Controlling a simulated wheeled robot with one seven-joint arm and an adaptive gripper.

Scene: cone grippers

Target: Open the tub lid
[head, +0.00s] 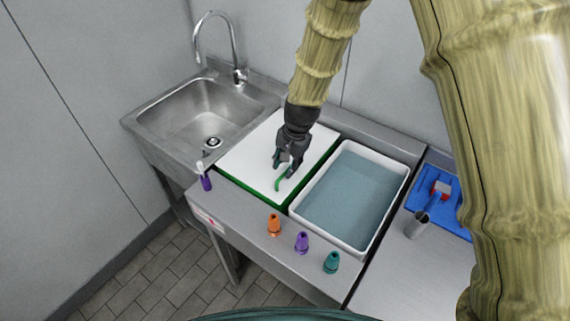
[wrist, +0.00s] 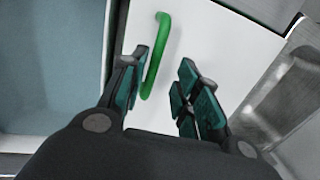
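The tub lid (head: 251,156) is a flat white panel with a green edge, lying level between the sink and a water-filled tub. A curved green handle (head: 281,182) stands on it near its front right part; it also shows in the wrist view (wrist: 157,55). My gripper (head: 284,172) is over the lid, close to the handle. In the wrist view my gripper (wrist: 163,82) has its fingers apart, with the handle beside the left finger, partly between the fingers. I cannot tell whether they touch.
The open white tub (head: 397,180) of bluish water is right of the lid. Orange (head: 274,226), purple (head: 302,243) and teal (head: 332,262) cones stand along the front edge. A purple-handled brush (head: 205,180) stands left. A metal cup (head: 416,225) and blue tray (head: 424,198) are right.

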